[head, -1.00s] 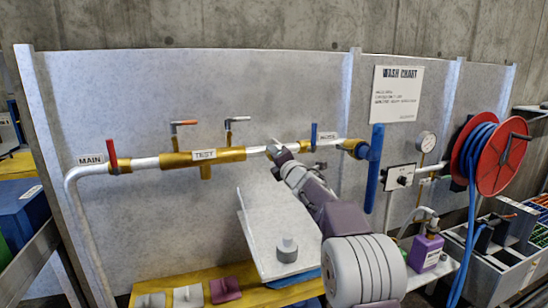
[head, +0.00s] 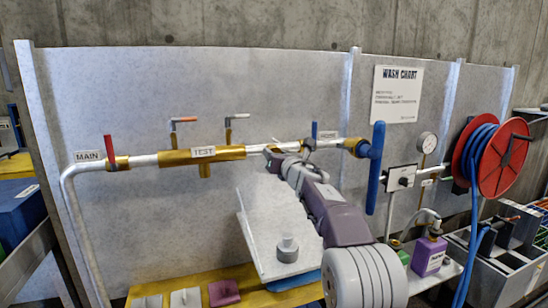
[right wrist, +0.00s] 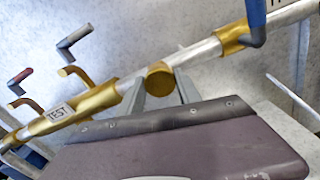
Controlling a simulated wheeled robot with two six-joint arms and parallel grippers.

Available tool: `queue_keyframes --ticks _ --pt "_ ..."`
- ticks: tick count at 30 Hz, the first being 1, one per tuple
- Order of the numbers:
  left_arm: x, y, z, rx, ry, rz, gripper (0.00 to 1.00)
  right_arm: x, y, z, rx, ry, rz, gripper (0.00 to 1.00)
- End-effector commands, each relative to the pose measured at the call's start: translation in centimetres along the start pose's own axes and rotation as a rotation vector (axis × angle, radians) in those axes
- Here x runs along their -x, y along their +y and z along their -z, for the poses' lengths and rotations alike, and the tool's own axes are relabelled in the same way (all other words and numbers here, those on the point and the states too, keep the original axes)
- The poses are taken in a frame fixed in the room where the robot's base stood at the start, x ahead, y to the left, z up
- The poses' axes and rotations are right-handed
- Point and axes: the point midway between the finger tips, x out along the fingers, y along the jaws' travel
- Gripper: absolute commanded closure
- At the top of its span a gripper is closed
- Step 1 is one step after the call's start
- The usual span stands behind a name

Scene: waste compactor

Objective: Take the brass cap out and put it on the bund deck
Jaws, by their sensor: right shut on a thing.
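The brass cap (right wrist: 160,76) shows in the right wrist view as a short, round brass piece between my right gripper's fingers (right wrist: 161,92). The gripper is shut on it, in front of the white pipe (right wrist: 195,53); I cannot tell whether cap and pipe touch. In the head view my right gripper (head: 274,158) is at the pipe, right of the brass TEST fitting (head: 225,153). The yellow deck (head: 195,282), which looks like the bund deck, lies low in front of the panel. My left gripper is out of view.
A white board (head: 265,240) with a grey knob (head: 287,249) stands below my right arm. Several small blocks sit on the yellow deck. Red, grey and blue valve handles stick up along the pipe. A blue handle (head: 375,165) and hose reel (head: 500,157) are to the right.

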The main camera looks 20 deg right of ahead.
Motion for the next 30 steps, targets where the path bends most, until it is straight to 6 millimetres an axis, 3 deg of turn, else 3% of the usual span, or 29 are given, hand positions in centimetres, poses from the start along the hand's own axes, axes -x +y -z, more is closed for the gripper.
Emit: queue_keyframes --ticks 7,13,20,21,23,24,30 --pt "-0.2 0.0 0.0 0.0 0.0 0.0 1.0 -0.1 -0.1 0.4 0.027 0.006 0.001 1.0" --pt "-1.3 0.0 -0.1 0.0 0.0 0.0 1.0 -0.1 -0.1 0.5 0.391 0.004 0.0 1.0" --pt "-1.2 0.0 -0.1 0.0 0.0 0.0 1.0 -0.1 -0.1 0.3 0.45 0.006 0.0 1.0" --pt "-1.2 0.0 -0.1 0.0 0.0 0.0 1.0 -0.1 -0.1 0.3 0.449 0.006 0.0 0.57" --pt "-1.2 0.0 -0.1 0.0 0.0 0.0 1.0 -0.1 -0.1 0.3 0.449 0.006 -0.001 0.4" --pt "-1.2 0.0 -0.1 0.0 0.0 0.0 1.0 -0.1 -0.1 0.3 0.448 0.005 -0.001 0.34" --pt "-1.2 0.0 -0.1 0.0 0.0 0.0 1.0 0.0 0.0 0.1 0.447 0.003 0.0 0.34"
